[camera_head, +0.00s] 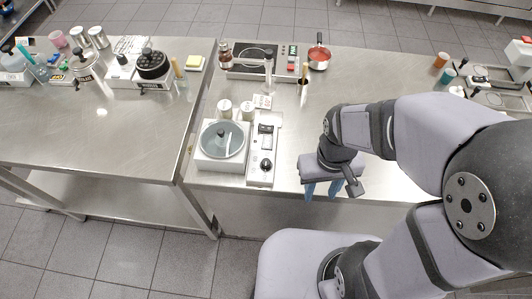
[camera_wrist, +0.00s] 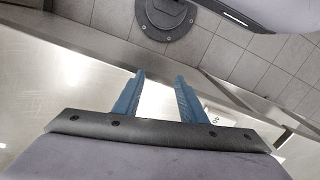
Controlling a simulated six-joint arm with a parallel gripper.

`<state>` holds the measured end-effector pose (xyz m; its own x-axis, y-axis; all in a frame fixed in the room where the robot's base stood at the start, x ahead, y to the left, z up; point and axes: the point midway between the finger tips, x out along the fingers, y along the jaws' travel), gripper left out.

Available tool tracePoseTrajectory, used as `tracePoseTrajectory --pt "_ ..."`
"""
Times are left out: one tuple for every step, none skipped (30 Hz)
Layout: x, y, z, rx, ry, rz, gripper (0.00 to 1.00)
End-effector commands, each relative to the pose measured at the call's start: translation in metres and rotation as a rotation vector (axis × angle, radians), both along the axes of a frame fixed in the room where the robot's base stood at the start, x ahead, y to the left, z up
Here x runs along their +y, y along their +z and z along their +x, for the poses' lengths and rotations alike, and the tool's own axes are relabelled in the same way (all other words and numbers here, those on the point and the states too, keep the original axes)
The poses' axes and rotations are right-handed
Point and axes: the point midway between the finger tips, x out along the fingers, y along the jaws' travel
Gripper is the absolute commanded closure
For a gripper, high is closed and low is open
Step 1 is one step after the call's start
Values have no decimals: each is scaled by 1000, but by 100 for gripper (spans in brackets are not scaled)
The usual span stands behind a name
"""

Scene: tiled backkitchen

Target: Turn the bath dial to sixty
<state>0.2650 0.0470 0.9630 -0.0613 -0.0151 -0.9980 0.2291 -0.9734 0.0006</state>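The bath (camera_head: 203,160) is a white box with a round grey lid (camera_head: 232,138), on the steel table in the head view. A white control panel (camera_head: 256,176) stands along its right side. The black round bath dial (camera_head: 266,164) sits on the panel's near half. Its pointer and scale are too small to read. My gripper (camera_head: 322,190) is to the right of the panel, near the table's front edge, apart from it. In the wrist view my gripper (camera_wrist: 160,82) has two blue fingers spread apart with nothing between them. The dial is not clearly visible there.
Two white jars (camera_head: 225,106) stand behind the bath. Farther back are a hotplate (camera_head: 254,56) and a red pan (camera_head: 319,58). A second steel table (camera_head: 100,130) lies left across a narrow gap. The table between panel and gripper is clear.

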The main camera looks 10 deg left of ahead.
Motion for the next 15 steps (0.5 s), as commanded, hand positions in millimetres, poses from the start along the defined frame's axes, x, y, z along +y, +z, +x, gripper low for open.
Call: tracePoseTrajectory --pt "15 9 0 12 69 -3 62" --pt "24 12 2 14 103 -4 62" --pt "35 15 6 12 146 -4 62" --pt "45 18 9 10 178 -3 62" --pt "54 20 12 7 209 -2 62" --pt "67 25 17 2 248 -1 62" --pt "77 28 21 -2 278 1 62" --pt "88 31 25 -6 308 3 62" --pt "101 36 31 -14 350 8 62" --pt "109 39 36 -21 376 11 62" --pt "116 42 42 -27 402 14 62" --pt "124 45 49 -35 431 19 62" --pt "128 48 56 -44 451 23 62" --pt "132 52 62 -53 469 27 62" --pt "137 58 71 -67 498 34 62"
